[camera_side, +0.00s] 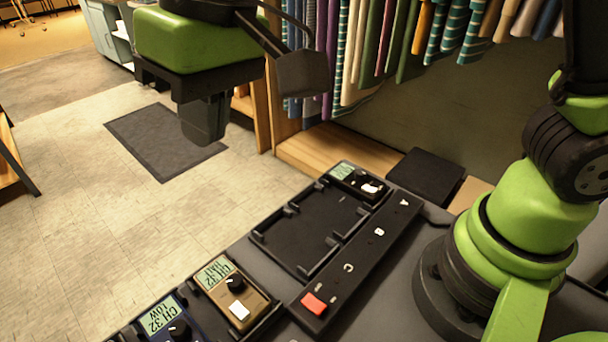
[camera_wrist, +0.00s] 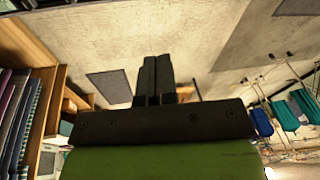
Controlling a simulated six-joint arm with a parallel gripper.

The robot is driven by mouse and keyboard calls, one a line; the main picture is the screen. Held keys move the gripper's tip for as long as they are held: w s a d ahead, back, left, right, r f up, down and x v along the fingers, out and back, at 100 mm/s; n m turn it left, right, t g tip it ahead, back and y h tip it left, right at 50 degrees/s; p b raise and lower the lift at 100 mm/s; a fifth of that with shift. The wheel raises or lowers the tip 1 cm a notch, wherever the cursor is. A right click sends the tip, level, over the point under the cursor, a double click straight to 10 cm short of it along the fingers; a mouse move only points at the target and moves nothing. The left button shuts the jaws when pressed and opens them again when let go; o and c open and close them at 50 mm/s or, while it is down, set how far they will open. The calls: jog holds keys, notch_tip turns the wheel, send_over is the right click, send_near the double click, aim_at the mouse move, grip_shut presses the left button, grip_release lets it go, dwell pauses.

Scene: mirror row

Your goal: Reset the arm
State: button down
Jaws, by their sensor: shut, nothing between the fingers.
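My gripper (camera_side: 204,120) hangs in the upper left of the side view, well above the floor and apart from the devices on the table. Its dark fingers are shut together with nothing between them. In the wrist view the two fingers (camera_wrist: 154,82) stand side by side, pressed together, against a backdrop of floor and shelves. My arm's green base stands at the right of the side view.
A black rack (camera_side: 262,242) on the grey table has an empty middle bay. A brown device (camera_side: 236,290), a blue device (camera_side: 172,328) and a dark device (camera_side: 356,182) sit in it. A black strip (camera_side: 352,262) has a red block (camera_side: 314,304) at its near end. Clothes (camera_side: 385,40) hang behind.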

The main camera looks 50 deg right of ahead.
jog(key=s+d+r+m+t, duration=0.1)
jog(key=s+d+r, duration=0.15)
jog(key=d, duration=0.25)
jog(key=s+d+r+m+t, duration=0.1)
jog(key=s+d+r+m, duration=0.1)
jog(key=d+r, duration=0.3)
jog(key=s+d+f+m+t, duration=0.2)
jog(key=s+d+m+t, duration=0.1)
jog(key=s+d, duration=0.5)
jog(key=shift+s+f, duration=0.15)
jog(key=shift+s, duration=0.3)
jog(key=shift+d, duration=0.1)
dwell(0.4)
